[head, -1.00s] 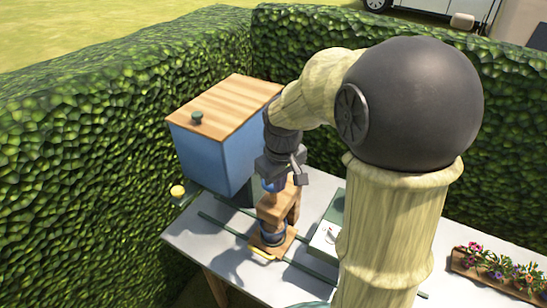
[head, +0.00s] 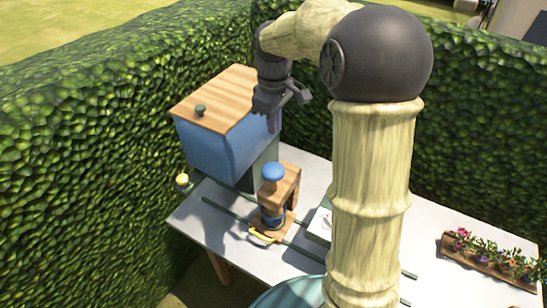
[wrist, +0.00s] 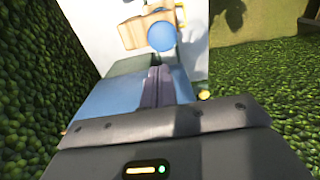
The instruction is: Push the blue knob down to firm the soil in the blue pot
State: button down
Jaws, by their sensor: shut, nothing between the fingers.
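The blue knob (head: 273,171) stands on top of a wooden press frame (head: 290,190) on the table. The blue pot (head: 272,220) sits in the lower part of the press, partly hidden by the frame and knob. My gripper (head: 274,128) is shut and empty, above and behind the knob, in front of the blue box, and clear of the knob. In the wrist view, the shut fingers (wrist: 155,82) point toward the blue knob (wrist: 161,36) with a gap between them, and the wooden frame (wrist: 148,30) shows beyond it.
A blue box (head: 215,148) with a wooden lid (head: 225,100) stands left of my gripper. Green rails (head: 228,211) cross the grey table (head: 200,212). A flower planter (head: 480,262) lies at the right. Hedges (head: 80,160) enclose the back and left.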

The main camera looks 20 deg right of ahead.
aim_at(274, 167)
notch_tip(274, 167, down, 13)
jog(key=p, duration=0.3)
jog(key=shift+r, duration=0.2)
jog(key=shift+f, duration=0.1)
notch_tip(274, 167, down, 5)
jog(key=b, duration=0.3)
jog(key=shift+f, duration=0.1)
jog(key=shift+s, duration=0.2)
notch_tip(274, 167, up, 5)
jog(key=p, duration=0.4)
jog(key=shift+f, duration=0.1)
jog(key=shift+w+r+b, duration=0.2)
jog(key=shift+r+b, duration=0.05)
jog(key=shift+b, duration=0.15)
notch_tip(274, 167, up, 9)
jog(key=b, duration=0.2)
jog(key=shift+r, duration=0.15)
